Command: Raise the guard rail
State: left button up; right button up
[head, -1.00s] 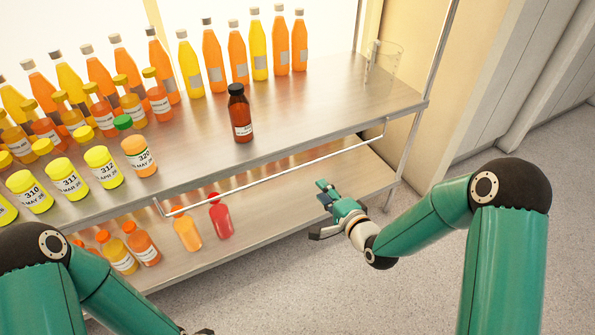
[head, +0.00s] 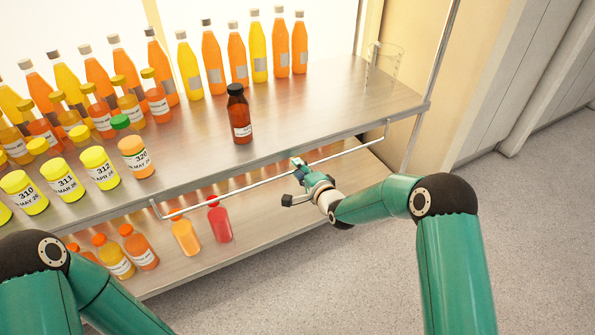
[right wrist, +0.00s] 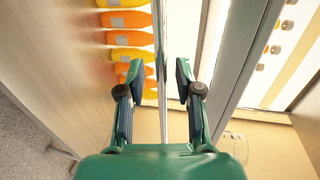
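The guard rail (head: 240,188) is a thin metal bar along the shelf's front, low, just below the upper board's edge. In the right wrist view the rail (right wrist: 161,70) runs lengthwise between the two fingers, touching neither. My right gripper (head: 292,181) is at the rail, right of its middle, with fingers apart above and below it. The right wrist view shows the gripper (right wrist: 158,80) open and empty; how deep the rail sits between the fingertips is hard to tell. My left arm shows at bottom left; its gripper is out of view.
The upper board (head: 300,120) holds rows of juice bottles, a brown bottle (head: 239,115) near the front and a glass beaker (head: 382,65) at right. The lower board carries small bottles, including a red one (head: 219,220). Floor in front is clear.

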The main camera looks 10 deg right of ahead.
jog(key=shift+c, duration=0.2)
grip_shut()
